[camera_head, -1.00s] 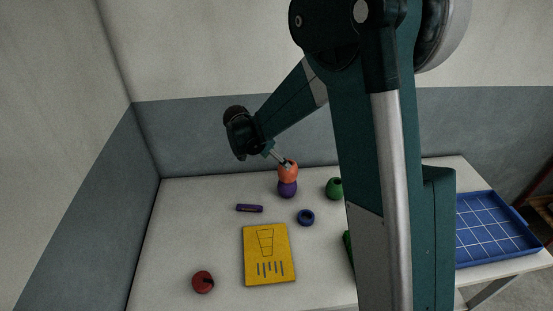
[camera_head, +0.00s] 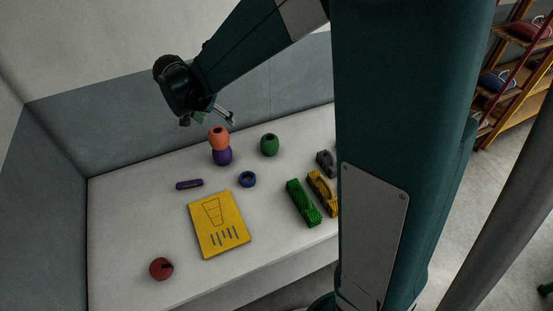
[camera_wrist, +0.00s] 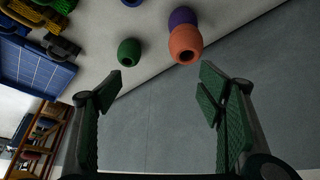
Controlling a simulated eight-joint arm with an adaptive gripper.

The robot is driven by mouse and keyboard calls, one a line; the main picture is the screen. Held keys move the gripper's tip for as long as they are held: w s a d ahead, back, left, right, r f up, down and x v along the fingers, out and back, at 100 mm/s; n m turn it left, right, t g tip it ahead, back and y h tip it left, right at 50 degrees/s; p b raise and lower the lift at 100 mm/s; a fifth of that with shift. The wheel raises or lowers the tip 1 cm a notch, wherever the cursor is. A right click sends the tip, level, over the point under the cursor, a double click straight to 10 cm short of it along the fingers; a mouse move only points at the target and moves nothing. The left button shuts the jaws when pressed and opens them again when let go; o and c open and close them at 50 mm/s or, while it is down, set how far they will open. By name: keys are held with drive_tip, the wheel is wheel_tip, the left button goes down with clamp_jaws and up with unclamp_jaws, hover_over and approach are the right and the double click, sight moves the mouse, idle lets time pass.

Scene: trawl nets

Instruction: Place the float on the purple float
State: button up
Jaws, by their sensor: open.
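An orange float (camera_head: 219,138) rests on top of the purple float (camera_head: 223,156) on the white table, near the back wall. In the wrist view the orange float (camera_wrist: 186,44) is nearer to me and partly covers the purple float (camera_wrist: 182,17). My gripper (camera_head: 218,117) is above the orange float and apart from it. In the wrist view its two green-padded fingers (camera_wrist: 160,80) are spread wide with nothing between them. A green float (camera_head: 270,145) stands to the right of the stack.
A blue ring (camera_head: 247,179), a purple bar (camera_head: 189,184), a yellow card (camera_head: 219,224) and a red float (camera_head: 161,268) lie in front. Green (camera_head: 303,203) and yellow (camera_head: 322,193) blocks are at right. A blue tray (camera_wrist: 30,64) shows in the wrist view.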

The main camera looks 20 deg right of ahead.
drive_tip(key=s+d+r+n+t+y, duration=0.1)
drive_tip(key=s+d+r+n, duration=0.1)
drive_tip(key=s, duration=0.9)
drive_tip(key=s+d+r+n+t+y, duration=0.1)
drive_tip(key=s+d+r+n, duration=0.2)
drive_tip(key=s, duration=0.8)
drive_tip(key=s+d+r+n+t+y, duration=0.1)
drive_tip(key=s+d+r+n+y, duration=0.1)
drive_tip(key=s, duration=0.9)
drive_tip(key=shift+s+d+r+n, duration=0.35)
drive_tip(key=shift+d+r+n, duration=0.05)
drive_tip(key=shift+r+n, duration=0.5)
